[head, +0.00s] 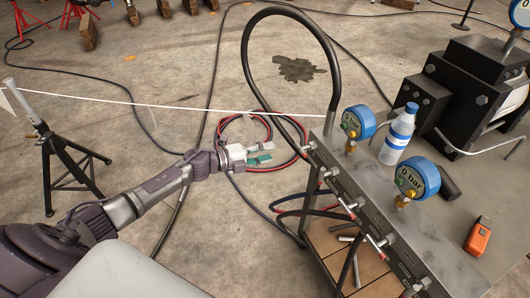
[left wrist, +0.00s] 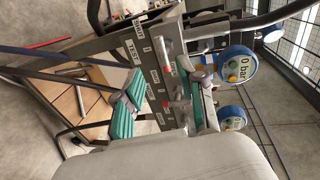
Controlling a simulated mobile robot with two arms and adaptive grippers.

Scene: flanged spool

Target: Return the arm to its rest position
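My left arm reaches in from the lower left of the head view. Its gripper (head: 262,154) is in front of the left side of the valve panel, above the floor and hoses as seen here. In the left wrist view the gripper (left wrist: 158,96) shows two teal-padded fingers spread apart. Nothing is between the pads but the view of the panel behind. The grey valve panel (head: 345,187) carries a row of small valves and also shows in the left wrist view (left wrist: 152,72). My right gripper is in neither view.
Two blue gauges (head: 358,122) (head: 416,180) reading 0 bar stand on the panel. A water bottle (head: 398,135) and an orange device (head: 478,237) are behind it. A black hose (head: 247,60) arches above. A black stand (head: 70,165) with a white line is left.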

